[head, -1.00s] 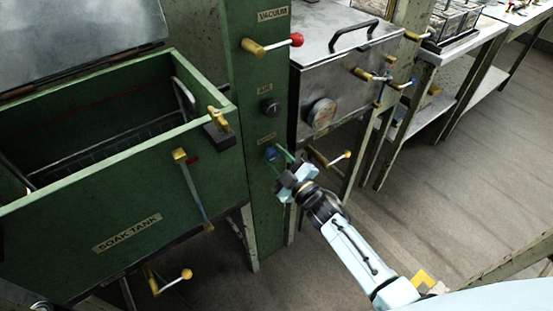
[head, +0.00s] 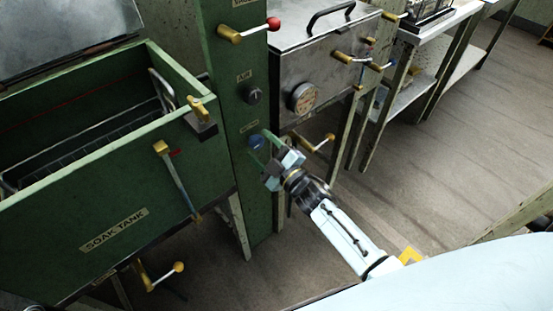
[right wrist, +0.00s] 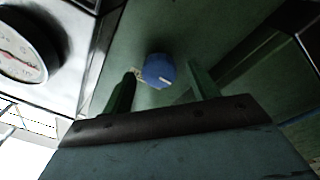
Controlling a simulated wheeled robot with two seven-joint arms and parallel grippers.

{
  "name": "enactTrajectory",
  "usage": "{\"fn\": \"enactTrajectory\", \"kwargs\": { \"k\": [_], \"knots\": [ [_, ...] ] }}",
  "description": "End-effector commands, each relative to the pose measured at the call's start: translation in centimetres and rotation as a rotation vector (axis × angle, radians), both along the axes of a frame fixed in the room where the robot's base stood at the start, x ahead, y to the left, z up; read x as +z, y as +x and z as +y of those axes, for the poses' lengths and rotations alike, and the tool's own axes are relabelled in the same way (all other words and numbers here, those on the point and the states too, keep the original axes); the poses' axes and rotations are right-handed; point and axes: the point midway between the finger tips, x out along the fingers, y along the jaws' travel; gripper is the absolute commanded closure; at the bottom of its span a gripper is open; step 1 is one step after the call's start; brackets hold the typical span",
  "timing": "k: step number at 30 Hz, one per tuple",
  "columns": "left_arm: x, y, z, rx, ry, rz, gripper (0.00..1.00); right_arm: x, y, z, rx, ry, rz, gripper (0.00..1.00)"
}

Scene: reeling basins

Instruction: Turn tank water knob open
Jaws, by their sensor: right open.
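The tank water knob (head: 257,142) is a round blue knob low on the green panel, below a black knob. In the right wrist view the blue knob (right wrist: 159,71) shows a white mark on its face. My right gripper (head: 268,152) is open in front of the panel at the blue knob. In the right wrist view its two green fingers (right wrist: 160,90) stand apart on either side of the knob, with space between them and it. I cannot tell the exact depth of the fingertips. My left gripper is not in view.
The black air knob (head: 254,95) and a red-tipped vacuum lever (head: 250,30) are higher on the panel. The green soak tank (head: 90,215) with brass valve levers is at left. A metal tank with a dial gauge (head: 305,97) is at right. The floor at right is clear.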

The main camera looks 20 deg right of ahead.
Motion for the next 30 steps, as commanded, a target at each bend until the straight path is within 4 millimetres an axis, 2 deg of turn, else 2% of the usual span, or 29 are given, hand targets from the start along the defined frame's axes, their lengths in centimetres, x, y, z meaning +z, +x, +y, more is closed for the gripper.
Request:
{"fn": "enactTrajectory", "kwargs": {
  "k": [9,16,21,30],
  "knots": [
    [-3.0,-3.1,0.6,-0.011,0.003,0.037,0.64,-0.6,-6.3,-2.3,-0.001,-0.002,0.006,0.41],
    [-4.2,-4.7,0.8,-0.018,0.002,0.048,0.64,-1.0,-10.3,-3.8,-0.002,-0.002,0.004,0.41],
    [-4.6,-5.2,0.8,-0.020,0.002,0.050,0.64,-1.2,-11.6,-4.2,0.000,-0.001,0.001,0.41],
    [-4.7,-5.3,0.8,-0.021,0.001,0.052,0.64,-1.2,-11.8,-4.3,0.000,-0.001,0.001,0.41]
  ]
}}
